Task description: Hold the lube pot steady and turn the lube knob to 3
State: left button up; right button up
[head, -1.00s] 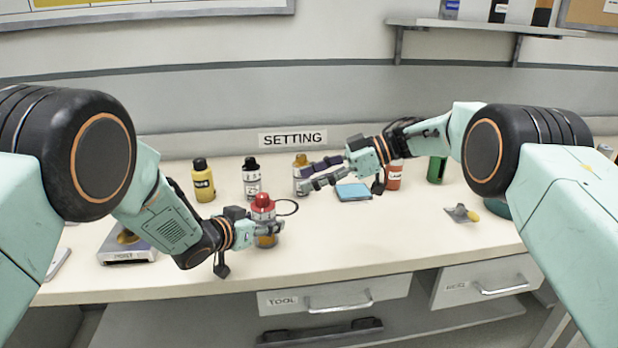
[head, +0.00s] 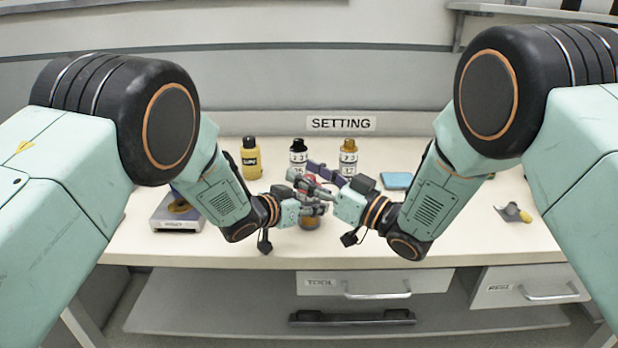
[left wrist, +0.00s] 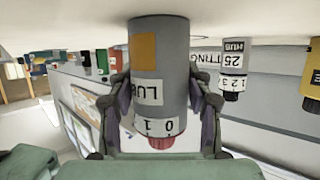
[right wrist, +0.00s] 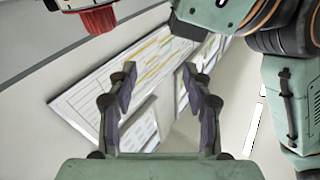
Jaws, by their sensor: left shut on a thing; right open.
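The lube pot is a grey cylinder (left wrist: 160,62) with a white LUB label and an orange patch, upside down in the left wrist view. Its number ring (left wrist: 150,127) shows 0 and 1 there, next to the red knob (left wrist: 147,143). My left gripper (head: 318,208) is shut around the pot's body at the front of the bench; the pot's lower part (head: 309,223) shows below it. My right gripper (head: 306,180) is open and empty, at the knob's height in the head view. In the right wrist view the knob (right wrist: 98,18) is upper left, outside the fingers (right wrist: 158,80).
A yellow bottle (head: 251,160) and two numbered bottles (head: 298,160) (head: 348,160) stand behind the grippers. A blue pad (head: 397,180) and a yellow-handled tool (head: 514,213) lie to the right. A grey box (head: 180,212) is at left.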

aim_at(309, 176)
jog(key=s+d+f+m+t+h, duration=0.3)
jog(key=s+d+f+t+h, duration=0.15)
jog(key=d+h, duration=0.2)
jog(key=shift+g+h, duration=0.25)
jog(key=shift+g, duration=0.1)
jog(key=x, duration=1.3)
jog(key=shift+s+a+f, duration=0.1)
jog(key=shift+f, duration=0.1)
jog(key=shift+c, duration=0.2)
grip_shut()
